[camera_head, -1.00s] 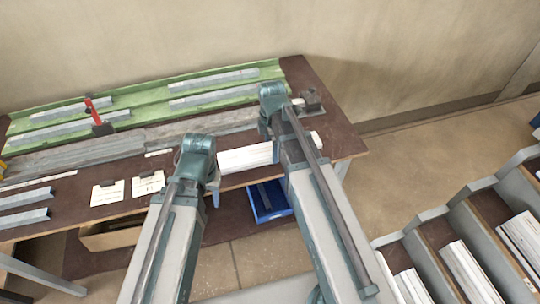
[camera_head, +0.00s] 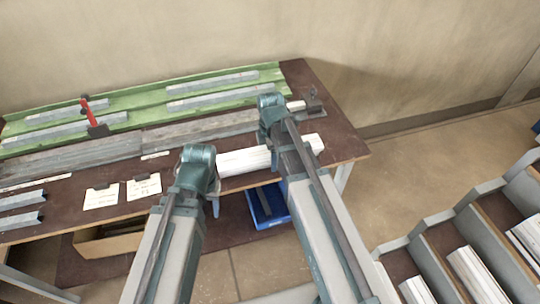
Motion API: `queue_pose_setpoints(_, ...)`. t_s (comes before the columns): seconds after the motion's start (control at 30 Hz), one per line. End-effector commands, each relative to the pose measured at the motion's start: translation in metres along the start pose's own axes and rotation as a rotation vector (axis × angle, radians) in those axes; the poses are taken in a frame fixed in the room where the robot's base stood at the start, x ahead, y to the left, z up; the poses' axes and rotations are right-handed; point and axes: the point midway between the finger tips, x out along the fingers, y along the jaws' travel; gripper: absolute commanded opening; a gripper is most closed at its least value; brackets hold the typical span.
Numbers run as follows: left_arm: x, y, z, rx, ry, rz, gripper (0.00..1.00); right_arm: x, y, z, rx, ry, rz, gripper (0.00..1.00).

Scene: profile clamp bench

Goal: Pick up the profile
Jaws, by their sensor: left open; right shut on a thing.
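Pale, long profiles (camera_head: 243,161) lie together along the front edge of the brown bench, partly behind my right arm. Grey profiles (camera_head: 213,96) also lie on the green rack at the back. My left gripper (camera_head: 213,203) is open at the left end of the pale profiles, mostly hidden by its own wrist. My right gripper (camera_head: 284,105) is further back, near the bench's right end. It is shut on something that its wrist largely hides. A short pale piece (camera_head: 297,106) shows at its right side, beside a dark block (camera_head: 314,103).
A red-handled clamp (camera_head: 94,118) stands on the left of the rack. Two paper sheets (camera_head: 143,187) lie at the bench front. A blue bin (camera_head: 268,206) is below the bench edge. A stepped rack of white profiles (camera_head: 478,275) stands at lower right. Open floor lies between.

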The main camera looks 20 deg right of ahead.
Motion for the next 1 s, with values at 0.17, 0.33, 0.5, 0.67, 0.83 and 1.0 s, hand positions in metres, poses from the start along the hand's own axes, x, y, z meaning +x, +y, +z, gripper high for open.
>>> queue_pose_setpoints(0.17, 0.0, 0.0, 0.0, 0.0, 0.0, 0.0, 0.5, 0.0, 0.0, 0.0, 0.0, 0.0, 0.0, 0.0)
queue_pose_setpoints(0.33, 0.0, 0.0, 0.0, 0.0, 0.0, 0.0, 0.5, 0.0, 0.0, 0.0, 0.0, 0.0, 0.0, 0.0)
queue_pose_setpoints(0.5, -0.002, 0.0, 0.0, 0.0, 0.0, 0.0, 0.5, -0.002, 0.0, 0.0, 0.0, 0.0, 0.0, 0.0)
queue_pose_setpoints(0.67, -0.011, -0.001, 0.001, 0.0, 0.0, 0.0, 0.5, -0.012, 0.0, 0.0, 0.0, 0.0, 0.0, 0.0)
queue_pose_setpoints(0.83, -0.03, -0.003, 0.002, 0.0, 0.0, 0.0, 0.5, -0.031, 0.0, 0.0, 0.0, 0.0, 0.0, 0.0)
queue_pose_setpoints(1.0, -0.056, -0.005, 0.003, 0.0, 0.0, 0.0, 0.5, -0.056, 0.0, 0.0, 0.0, 0.0, 0.0, 0.0)
